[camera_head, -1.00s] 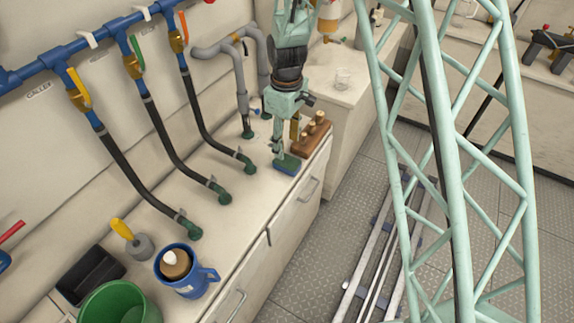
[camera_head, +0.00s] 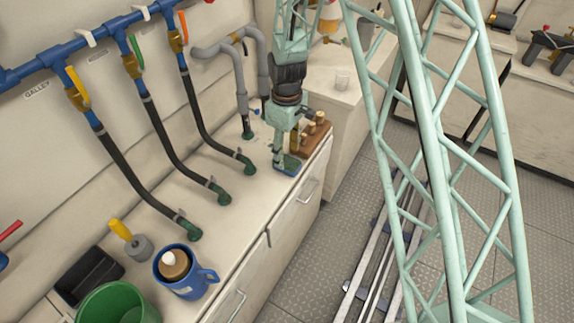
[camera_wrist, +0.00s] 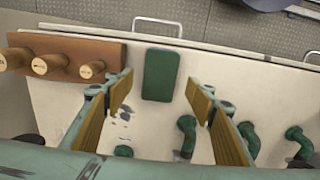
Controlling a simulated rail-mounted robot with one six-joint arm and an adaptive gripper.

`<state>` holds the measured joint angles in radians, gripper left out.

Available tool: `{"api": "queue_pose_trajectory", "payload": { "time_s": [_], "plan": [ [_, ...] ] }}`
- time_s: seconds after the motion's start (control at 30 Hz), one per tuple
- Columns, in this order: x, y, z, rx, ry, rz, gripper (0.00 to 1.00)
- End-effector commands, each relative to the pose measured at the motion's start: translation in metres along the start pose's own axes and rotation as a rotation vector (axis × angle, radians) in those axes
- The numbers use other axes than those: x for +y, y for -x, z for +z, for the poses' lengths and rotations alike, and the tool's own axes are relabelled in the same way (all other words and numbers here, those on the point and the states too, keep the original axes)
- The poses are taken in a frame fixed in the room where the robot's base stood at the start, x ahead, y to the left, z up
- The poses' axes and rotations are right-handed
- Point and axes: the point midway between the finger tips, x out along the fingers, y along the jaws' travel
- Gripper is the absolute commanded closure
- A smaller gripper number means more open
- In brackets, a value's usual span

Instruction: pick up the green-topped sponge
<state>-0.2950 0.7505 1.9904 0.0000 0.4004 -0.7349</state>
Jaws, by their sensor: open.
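The green-topped sponge (camera_head: 291,168) lies near the front edge of the counter in the head view, partly hidden by my gripper (camera_head: 279,158). Its side looks blue there. In the wrist view the sponge (camera_wrist: 160,75) is a dark green upright rectangle, just beyond the gap between my fingertips. My gripper (camera_wrist: 160,93) is open and empty, with one tan-padded finger to the left and one to the right of the sponge's line. I cannot tell the exact height of the fingertips above the counter.
A brown wooden block with several pegs (camera_wrist: 75,58) stands close left of the sponge. Green hose fittings (camera_wrist: 250,138) are on the right. A blue mug (camera_head: 188,272) and green bucket (camera_head: 112,305) stand farther along the counter. The counter's front edge and a handle (camera_wrist: 157,22) lie beyond the sponge.

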Motion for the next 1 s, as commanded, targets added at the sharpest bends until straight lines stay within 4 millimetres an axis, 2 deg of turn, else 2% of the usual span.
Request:
{"api": "queue_pose_trajectory", "payload": {
  "time_s": [0.3, 0.5, 1.0],
  "plan": [
    [0.000, -0.032, 0.001, -0.001, 0.000, -0.001, 0.50],
    [0.000, -0.045, 0.001, -0.001, 0.000, -0.001, 0.50],
    [0.001, -0.048, 0.001, 0.000, 0.000, 0.000, 0.50]
  ]
}}
